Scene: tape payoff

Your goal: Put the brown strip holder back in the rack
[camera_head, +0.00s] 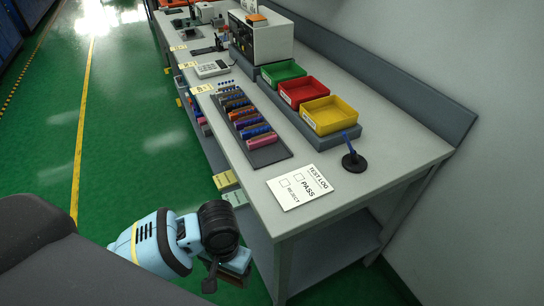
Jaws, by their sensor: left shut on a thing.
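The rack (270,154) is a long dark grey tray on the bench, with several coloured strip holders lying side by side across it, among them blue, orange, purple, red and pink ones. The pink holder (262,138) lies nearest the tray's bare near end. My left gripper (226,276) is low at the bottom of the view, in front of the bench's left edge and apart from the rack. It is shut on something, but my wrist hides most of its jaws. I cannot make out a brown strip holder there. My right gripper is out of view.
A white test log sheet (300,187) lies at the bench's near end, beside a black-based stand (354,161). Yellow (330,115), red (303,92) and green (283,73) bins line the rack's right side. Green floor (130,150) is clear left of the bench.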

